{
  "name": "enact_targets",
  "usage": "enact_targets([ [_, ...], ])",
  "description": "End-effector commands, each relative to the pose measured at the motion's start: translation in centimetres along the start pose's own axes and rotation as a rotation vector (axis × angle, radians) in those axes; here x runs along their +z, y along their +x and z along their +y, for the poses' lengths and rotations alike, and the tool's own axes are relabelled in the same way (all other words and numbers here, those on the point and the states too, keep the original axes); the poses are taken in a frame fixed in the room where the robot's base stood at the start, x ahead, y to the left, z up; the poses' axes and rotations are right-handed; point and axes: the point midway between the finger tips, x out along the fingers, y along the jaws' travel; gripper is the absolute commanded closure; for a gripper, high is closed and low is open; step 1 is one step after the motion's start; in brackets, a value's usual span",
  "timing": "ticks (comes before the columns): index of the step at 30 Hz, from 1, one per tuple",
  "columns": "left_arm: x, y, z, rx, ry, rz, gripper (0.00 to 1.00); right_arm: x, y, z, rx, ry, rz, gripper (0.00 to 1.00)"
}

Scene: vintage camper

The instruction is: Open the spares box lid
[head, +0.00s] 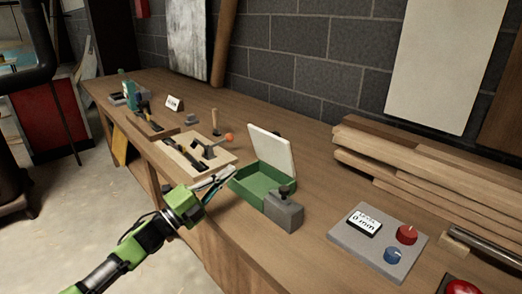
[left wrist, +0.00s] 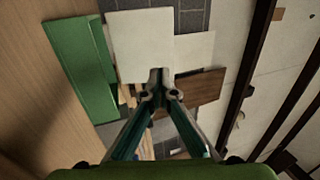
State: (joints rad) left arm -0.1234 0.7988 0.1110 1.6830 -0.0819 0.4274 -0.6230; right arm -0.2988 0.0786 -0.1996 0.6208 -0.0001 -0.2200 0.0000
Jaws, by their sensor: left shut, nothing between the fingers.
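The spares box is an open-topped green box (head: 248,184) on the wooden workbench. Its pale lid (head: 272,150) stands raised, tilted slightly back from upright on the far side. My left gripper (head: 229,174) is shut and empty, at the box's left end in the head view; I cannot tell whether it touches the rim. In the left wrist view the fingertips (left wrist: 158,76) meet below the pale lid (left wrist: 140,42), with the green box (left wrist: 82,70) to the left. My right gripper is not in view.
A grey block with a black knob (head: 285,214) stands against the box's right front. A grey panel (head: 372,255) with red and blue knobs lies to the right. A wooden board with a tool (head: 190,160) lies to the left. Stacked planks (head: 420,175) line the wall.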

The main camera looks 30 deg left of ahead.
Motion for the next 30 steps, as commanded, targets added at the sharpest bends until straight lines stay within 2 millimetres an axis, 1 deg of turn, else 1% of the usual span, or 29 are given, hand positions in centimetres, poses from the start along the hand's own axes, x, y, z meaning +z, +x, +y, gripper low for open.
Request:
enact_targets([
  [2,0.0,1.4,-0.4,-0.003,0.003,0.001,1.00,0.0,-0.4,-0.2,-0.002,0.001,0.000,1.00],
  [12,0.0,7.3,-0.3,-0.002,0.002,0.001,1.00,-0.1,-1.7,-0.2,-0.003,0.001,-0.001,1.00],
  [18,-0.1,10.4,-0.3,-0.001,0.002,0.002,1.00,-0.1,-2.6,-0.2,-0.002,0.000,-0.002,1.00],
  [24,0.0,12.2,-0.1,0.000,0.003,0.001,1.00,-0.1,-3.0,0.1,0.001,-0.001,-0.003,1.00],
  [30,-0.1,12.6,0.1,0.002,0.003,0.002,1.00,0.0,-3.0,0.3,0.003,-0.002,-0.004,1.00],
])
